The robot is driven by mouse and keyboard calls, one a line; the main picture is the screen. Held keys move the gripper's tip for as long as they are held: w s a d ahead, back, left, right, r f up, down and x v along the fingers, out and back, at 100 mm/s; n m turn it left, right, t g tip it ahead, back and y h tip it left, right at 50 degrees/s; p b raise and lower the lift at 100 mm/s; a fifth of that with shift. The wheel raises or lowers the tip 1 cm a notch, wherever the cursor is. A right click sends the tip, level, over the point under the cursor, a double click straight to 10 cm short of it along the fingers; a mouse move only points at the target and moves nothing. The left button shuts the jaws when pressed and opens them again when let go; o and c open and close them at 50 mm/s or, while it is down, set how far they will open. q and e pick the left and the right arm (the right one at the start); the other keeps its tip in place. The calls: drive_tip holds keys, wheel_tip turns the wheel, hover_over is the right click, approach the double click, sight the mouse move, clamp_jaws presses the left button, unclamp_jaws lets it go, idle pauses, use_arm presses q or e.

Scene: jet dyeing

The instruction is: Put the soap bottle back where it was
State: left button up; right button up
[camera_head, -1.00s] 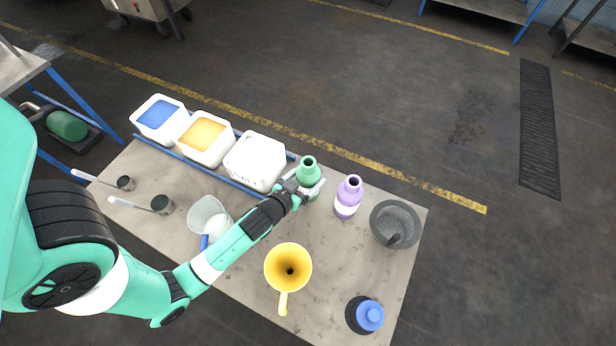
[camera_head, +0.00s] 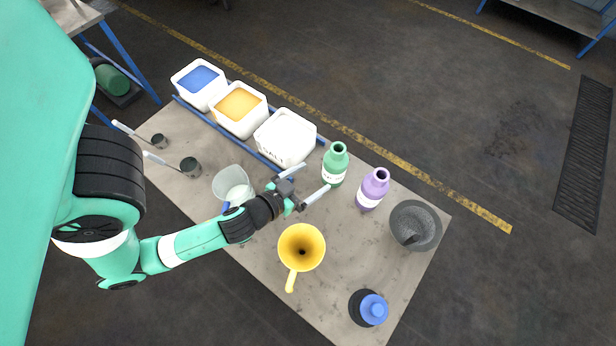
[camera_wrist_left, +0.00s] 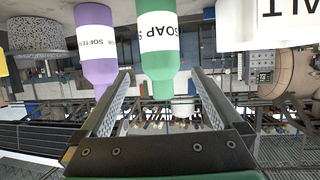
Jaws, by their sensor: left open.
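The green soap bottle (camera_head: 335,164) stands upright on the table, right of the white container and left of the purple softener bottle (camera_head: 373,190). In the left wrist view, which is upside down, the soap bottle (camera_wrist_left: 159,40) shows its label and lies ahead between the fingers; the softener bottle (camera_wrist_left: 97,45) is beside it. My left gripper (camera_head: 316,177) is open and empty, with its fingers pointing at the soap bottle from the near left and apart from it. Its fingers (camera_wrist_left: 161,73) are spread wide in the wrist view. My right gripper is not in view.
A white container (camera_head: 285,139), one with orange contents (camera_head: 239,110) and one with blue contents (camera_head: 199,85) stand in a row behind.

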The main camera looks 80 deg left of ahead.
use_arm(q)
drive_tip(key=shift+s+d+r, duration=0.2)
drive_tip(key=shift+s+r, duration=0.05)
drive_tip(key=shift+s, duration=0.05)
drive_tip(key=shift+w, duration=0.1)
drive_tip(key=w+d+r+m+t+h, duration=0.1)
drive_tip(key=w+d+r+t, duration=0.15)
drive_tip(key=w+r, duration=0.6)
drive_tip(key=w+d+r+t, duration=0.25)
drive_tip(key=w+r, duration=0.25)
drive_tip(key=r, duration=0.6)
drive_tip(key=w+d+r+m+t+h, duration=0.1)
drive_tip(key=w+r+t, duration=0.3)
drive_tip(key=w+r, duration=0.45)
drive_tip(key=s+d+r+m+t+h, duration=0.2)
drive_tip(key=d+r, duration=0.1)
drive_tip(key=r, duration=0.7)
drive_tip(key=s+d+r+m+t+h, duration=0.1)
drive_tip(key=s+d+r+t+h, duration=0.1)
drive_tip(key=r, duration=0.8)
drive_tip(key=s+d+r+m+t+h, duration=0.2)
drive_tip(key=s+d+r+t+h, duration=0.1)
drive_tip(key=r, duration=0.7)
drive_tip(key=shift+s+d+m+h, duration=0.25)
drive_tip(key=shift+d+m+h, duration=0.05)
drive_tip(key=shift+d, duration=0.3)
